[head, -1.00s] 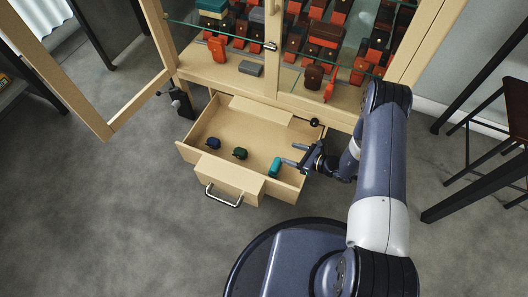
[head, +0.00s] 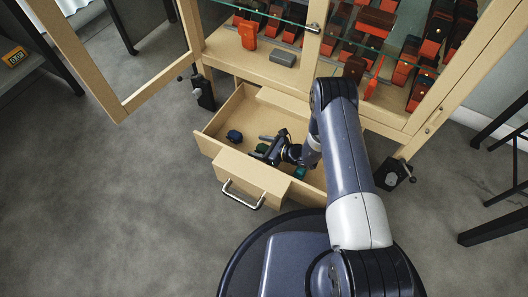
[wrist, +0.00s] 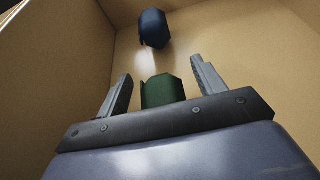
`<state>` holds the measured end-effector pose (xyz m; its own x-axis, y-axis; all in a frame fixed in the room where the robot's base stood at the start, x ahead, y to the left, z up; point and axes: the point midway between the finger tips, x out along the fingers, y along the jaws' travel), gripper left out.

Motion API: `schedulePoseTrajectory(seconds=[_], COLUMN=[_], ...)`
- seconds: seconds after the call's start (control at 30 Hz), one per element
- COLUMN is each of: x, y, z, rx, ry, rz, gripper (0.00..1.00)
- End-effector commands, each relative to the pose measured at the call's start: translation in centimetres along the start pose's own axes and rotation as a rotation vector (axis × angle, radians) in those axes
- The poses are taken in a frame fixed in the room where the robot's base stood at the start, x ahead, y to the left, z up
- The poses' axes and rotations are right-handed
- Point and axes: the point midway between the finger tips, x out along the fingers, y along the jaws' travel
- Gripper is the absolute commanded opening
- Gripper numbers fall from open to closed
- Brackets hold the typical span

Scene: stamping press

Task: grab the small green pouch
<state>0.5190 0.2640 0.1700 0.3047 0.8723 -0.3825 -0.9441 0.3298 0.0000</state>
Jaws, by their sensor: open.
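The small green pouch (wrist: 162,91) lies in the open drawer. In the wrist view it sits between the two spread fingers of my gripper (wrist: 160,85), with a gap on each side and its near part hidden by the gripper's body. In the head view my gripper (head: 264,145) is low inside the drawer, and the green pouch (head: 262,148) shows only partly beside the fingers. The gripper is open.
A dark blue pouch (wrist: 154,28) lies beyond the green one, also in the head view (head: 234,136). A teal pouch (head: 299,172) lies near my wrist. The drawer's wooden walls (head: 213,147) surround the gripper. A cabinet with glass shelves (head: 265,20) stands behind.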

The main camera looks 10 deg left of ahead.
Motion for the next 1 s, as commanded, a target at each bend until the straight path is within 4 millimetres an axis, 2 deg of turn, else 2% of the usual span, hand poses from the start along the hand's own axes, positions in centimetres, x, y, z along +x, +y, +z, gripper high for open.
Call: schedulePoseTrajectory(seconds=[0.07,0.63,0.87,1.0], x=[0.0,-0.1,-0.1,-0.7], y=[0.0,0.0,0.0,0.0], z=[0.1,0.0,0.1,1.6], rx=[0.000,0.000,0.000,-0.001], ry=[0.000,0.000,0.000,0.000], rz=[0.000,0.001,0.000,0.000], gripper=[0.65,0.18,0.17,0.17])
